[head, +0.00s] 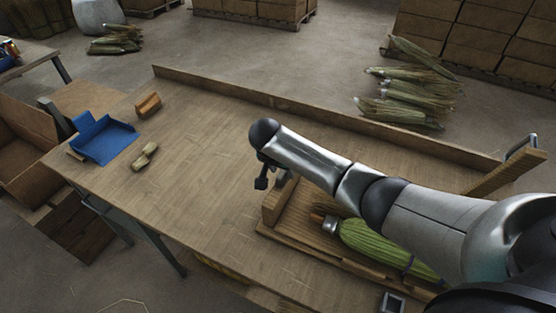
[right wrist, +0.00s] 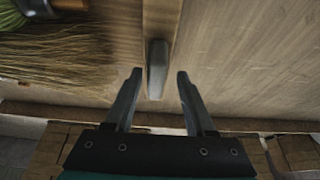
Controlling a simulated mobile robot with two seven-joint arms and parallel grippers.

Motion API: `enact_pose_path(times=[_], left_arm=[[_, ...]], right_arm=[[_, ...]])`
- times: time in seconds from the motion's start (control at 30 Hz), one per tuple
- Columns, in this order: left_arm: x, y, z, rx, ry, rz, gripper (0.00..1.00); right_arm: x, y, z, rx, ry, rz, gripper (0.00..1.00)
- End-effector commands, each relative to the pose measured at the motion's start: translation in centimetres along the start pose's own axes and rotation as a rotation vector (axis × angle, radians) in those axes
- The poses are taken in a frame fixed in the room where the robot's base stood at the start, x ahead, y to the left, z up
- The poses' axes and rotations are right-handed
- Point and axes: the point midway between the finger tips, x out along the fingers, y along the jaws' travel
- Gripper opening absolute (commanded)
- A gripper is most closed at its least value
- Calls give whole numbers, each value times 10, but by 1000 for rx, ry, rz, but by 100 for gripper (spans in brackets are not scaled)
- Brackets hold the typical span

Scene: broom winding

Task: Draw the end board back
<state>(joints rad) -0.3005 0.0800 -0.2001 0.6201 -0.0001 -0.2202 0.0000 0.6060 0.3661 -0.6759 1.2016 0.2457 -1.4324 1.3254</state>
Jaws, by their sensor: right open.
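The wooden end board (head: 277,204) stands upright at the left end of a wooden tray (head: 285,235) on the bench, with a grey handle (head: 283,179) at its far end. In the right wrist view the board (right wrist: 162,20) runs in from the top and its handle (right wrist: 157,68) sits between my fingertips. My right gripper (head: 262,181) is just left of the handle in the head view; its open fingers (right wrist: 158,78) flank it with gaps on both sides. A green-bristled broom (head: 375,243) lies in the tray, partly hidden by my right arm. Bristles (right wrist: 55,60) also show in the wrist view. My left gripper is not in view.
A slanted wooden bar (head: 503,176) with a grey handle (head: 522,145) stands at the right. A blue dustpan-like tray (head: 105,140) and small wooden pieces (head: 148,104) lie at the bench's left. A low rim (head: 300,108) borders the far edge. The middle bench is clear.

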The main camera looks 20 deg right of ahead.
Motion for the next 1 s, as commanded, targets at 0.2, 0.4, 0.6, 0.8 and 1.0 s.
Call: enact_pose_path(times=[0.2, 0.4, 0.6, 0.8, 1.0], left_arm=[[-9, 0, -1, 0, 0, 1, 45], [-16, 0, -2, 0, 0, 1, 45], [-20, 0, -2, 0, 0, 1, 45], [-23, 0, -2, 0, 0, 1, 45], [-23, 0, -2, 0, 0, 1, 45]], right_arm=[[-30, 0, 0, 0, 0, -3, 55], [-68, -1, -1, 0, 2, -5, 55], [-108, -1, 0, 0, 1, -7, 55], [-138, -1, -1, 0, 3, -6, 55], [-149, -1, -1, 1, 2, -4, 55]])
